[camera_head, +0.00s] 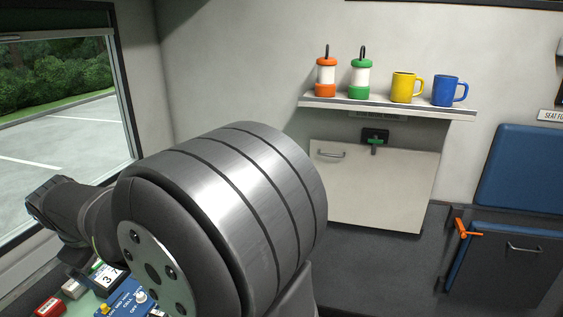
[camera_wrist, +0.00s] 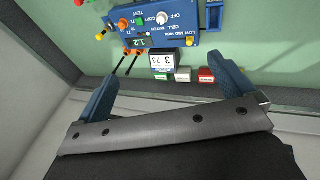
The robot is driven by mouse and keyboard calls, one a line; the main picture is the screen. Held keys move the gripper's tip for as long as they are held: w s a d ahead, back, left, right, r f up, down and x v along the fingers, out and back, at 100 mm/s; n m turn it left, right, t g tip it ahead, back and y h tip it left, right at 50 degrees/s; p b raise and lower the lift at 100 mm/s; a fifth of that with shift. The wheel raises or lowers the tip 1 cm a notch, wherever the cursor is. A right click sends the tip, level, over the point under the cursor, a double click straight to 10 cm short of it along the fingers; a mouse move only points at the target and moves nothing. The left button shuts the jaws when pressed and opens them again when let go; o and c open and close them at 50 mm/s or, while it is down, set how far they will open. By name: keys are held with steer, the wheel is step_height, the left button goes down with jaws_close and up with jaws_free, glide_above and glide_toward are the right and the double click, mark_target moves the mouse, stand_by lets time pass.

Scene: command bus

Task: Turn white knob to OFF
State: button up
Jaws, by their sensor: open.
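The white knob (camera_wrist: 162,19) is on a blue control box (camera_wrist: 185,38) at the top of the wrist view, with lettering including "OFF" beside it. Its pointer direction is too small to tell. In the head view the white knob (camera_head: 141,296) and part of the blue box (camera_head: 122,304) show at the lower left, partly covered by my arm. My gripper (camera_wrist: 168,71) is open and empty, its two blue fingers wide apart. The knob lies beyond the fingertips, between them sideways and apart from both. The head view does not show the fingers.
Orange and yellow controls sit near the knob. A shelf (camera_head: 390,106) with lanterns and mugs is on the far wall.

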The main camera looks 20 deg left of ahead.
steer(key=c, duration=1.1)
steer(key=w+a+f+m+g+h, duration=0.1)
steer(key=w+a+f+m+g, duration=0.2)
steer(key=m, duration=0.5)
steer(key=w+a+f+m+g+h, duration=0.1)
steer(key=w+a+f+m, duration=0.15)
steer(key=w+m, duration=0.35)
steer(key=shift+c, duration=0.2)
steer(key=shift+m, duration=0.7)
steer(key=f, duration=1.7)
steer(key=shift+s+d, duration=0.15)
steer(key=shift+s, duration=0.15)
steer(key=shift+c, duration=0.2)
jaws_close()
